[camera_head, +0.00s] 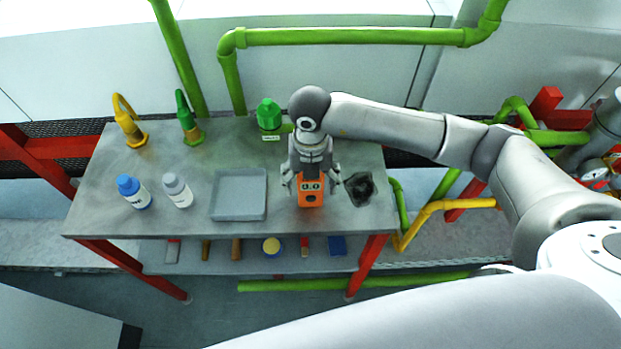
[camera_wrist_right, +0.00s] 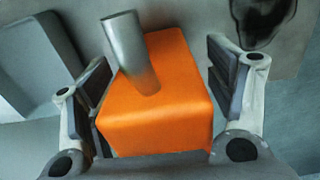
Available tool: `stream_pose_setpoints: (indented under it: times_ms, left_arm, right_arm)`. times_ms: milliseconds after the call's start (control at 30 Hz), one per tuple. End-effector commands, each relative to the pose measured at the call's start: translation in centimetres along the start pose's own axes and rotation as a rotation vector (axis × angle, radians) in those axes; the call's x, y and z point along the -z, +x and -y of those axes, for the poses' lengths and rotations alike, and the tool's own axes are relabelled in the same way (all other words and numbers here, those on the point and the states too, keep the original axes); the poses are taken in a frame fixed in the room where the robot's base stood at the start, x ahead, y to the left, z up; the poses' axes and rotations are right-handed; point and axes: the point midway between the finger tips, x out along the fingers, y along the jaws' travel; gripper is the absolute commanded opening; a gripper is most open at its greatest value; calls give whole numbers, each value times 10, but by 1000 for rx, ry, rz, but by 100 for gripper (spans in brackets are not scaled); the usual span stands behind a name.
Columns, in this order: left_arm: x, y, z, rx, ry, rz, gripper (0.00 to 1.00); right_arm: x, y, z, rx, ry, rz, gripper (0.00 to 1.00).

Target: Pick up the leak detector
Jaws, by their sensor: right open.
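The leak detector looks to be the orange box (camera_head: 311,196) standing on the grey table, right of the grey tray, in the head view. In the right wrist view the orange box (camera_wrist_right: 155,115) fills the middle, with a grey cylinder standing up from it. My right gripper (camera_head: 311,181) is above and around the box. Its two fingers (camera_wrist_right: 160,95) are open, one on each side of the box. The left finger is close to the box; contact is unclear. The gripper hides part of the box's top in the head view. My left gripper is not in view.
The grey table (camera_head: 150,185) also holds a grey tray (camera_head: 238,216), a blue-capped bottle (camera_head: 133,192), a grey-capped bottle (camera_head: 177,190), a green bottle (camera_head: 268,116) and a black object (camera_head: 360,188) close right of the box. Green pipes (camera_head: 340,36) run behind.

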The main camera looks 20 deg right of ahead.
Motion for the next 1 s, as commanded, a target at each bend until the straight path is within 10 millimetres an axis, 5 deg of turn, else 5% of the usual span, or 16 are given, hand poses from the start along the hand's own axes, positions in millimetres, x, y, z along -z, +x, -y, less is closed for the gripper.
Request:
stream_pose_setpoints:
  times_ms: [233,633,1000]
  left_arm:
    - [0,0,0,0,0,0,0]
    - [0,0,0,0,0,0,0]
    - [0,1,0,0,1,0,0]
  right_arm:
    - [0,3,0,-1,-1,1,77]
    - [0,2,0,-1,0,1,27]
    - [0,0,-1,-2,0,2,21]
